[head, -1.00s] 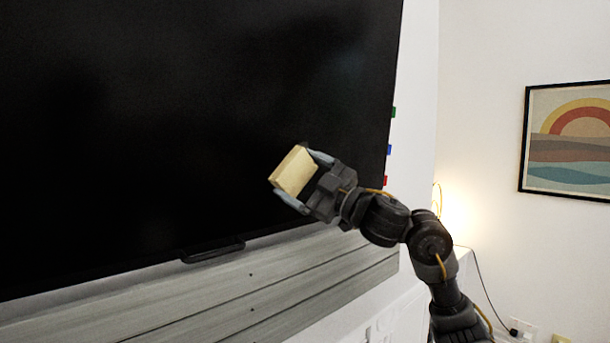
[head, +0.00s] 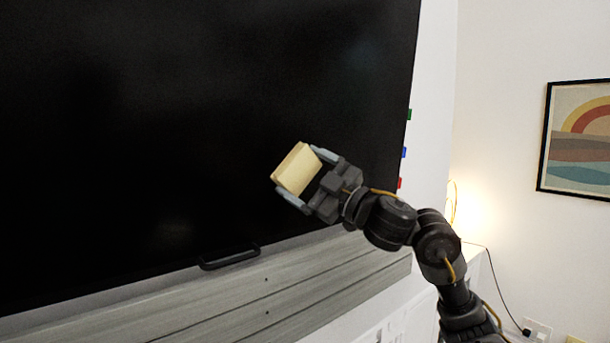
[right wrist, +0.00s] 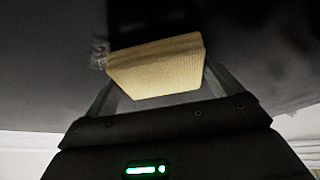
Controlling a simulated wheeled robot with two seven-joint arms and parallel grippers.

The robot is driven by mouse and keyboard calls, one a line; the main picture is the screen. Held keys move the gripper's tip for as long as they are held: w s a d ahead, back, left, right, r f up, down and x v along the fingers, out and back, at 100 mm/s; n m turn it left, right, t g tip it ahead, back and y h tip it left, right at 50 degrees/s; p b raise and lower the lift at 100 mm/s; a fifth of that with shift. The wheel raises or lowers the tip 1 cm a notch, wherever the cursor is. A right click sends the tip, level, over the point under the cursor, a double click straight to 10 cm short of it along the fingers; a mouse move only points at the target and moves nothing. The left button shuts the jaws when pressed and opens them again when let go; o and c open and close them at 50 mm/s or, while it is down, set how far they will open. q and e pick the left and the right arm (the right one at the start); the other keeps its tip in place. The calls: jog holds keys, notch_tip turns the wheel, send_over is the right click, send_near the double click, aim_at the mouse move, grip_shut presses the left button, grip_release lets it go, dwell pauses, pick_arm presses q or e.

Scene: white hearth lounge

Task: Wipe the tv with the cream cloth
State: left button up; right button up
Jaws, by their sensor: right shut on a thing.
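The tv (head: 200,110) is a large black screen on the wall, filling the left and middle of the head view. The cream cloth (head: 297,168) is a folded pad held between the fingers of my right gripper (head: 306,176), in front of the lower right part of the screen. In the right wrist view the cream cloth (right wrist: 158,65) sits across the two fingers, with the dark screen (right wrist: 45,70) beyond it. A faint reflection shows in the screen. I cannot tell whether the cloth touches the screen. My left gripper is not in view.
A grey wooden panel (head: 240,298) runs below the tv, with a dark handle-like bar (head: 230,257) at the screen's lower edge. A framed picture (head: 580,140) hangs on the right wall. A lit lamp (head: 452,205) and a cord (head: 500,290) are at the right.

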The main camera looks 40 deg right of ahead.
aim_at(316, 172)
jog(key=shift+d+f+b, duration=0.1)
jog(key=shift+d+b, duration=0.2)
jog(key=shift+d, duration=0.05)
jog(key=shift+d+b, duration=0.3)
jog(key=shift+d, duration=1.1)
jog(key=shift+d+b, duration=0.45)
jog(key=shift+d, duration=0.25)
jog(key=shift+s+d, duration=0.1)
jog(key=shift+d, duration=0.85)
